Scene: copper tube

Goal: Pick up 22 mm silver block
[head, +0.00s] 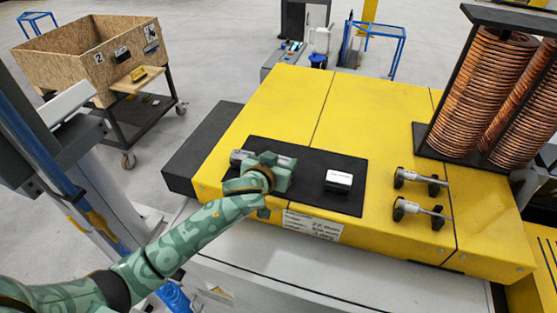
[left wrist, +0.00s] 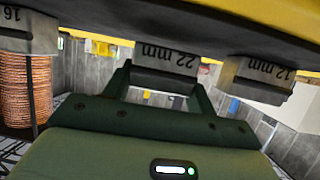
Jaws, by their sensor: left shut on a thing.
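The silver block marked 22 mm (left wrist: 166,66) is between the fingers of my left gripper (left wrist: 161,82) in the left wrist view, which shows the scene upside down. The fingers are shut on its sides. It sits about level with its neighbours; I cannot tell if it is clear of the mat. In the head view my left gripper (head: 277,172) is over the black mat (head: 315,197) and mostly hides this block. My right gripper is in neither view.
The 12 mm block (left wrist: 264,74) and the 16 block (left wrist: 28,36) stand on either side. In the head view a block (head: 339,180) is right of my gripper and another (head: 240,157) left. Two metal tools (head: 420,178) and copper coils (head: 480,95) are on the yellow table (head: 375,120).

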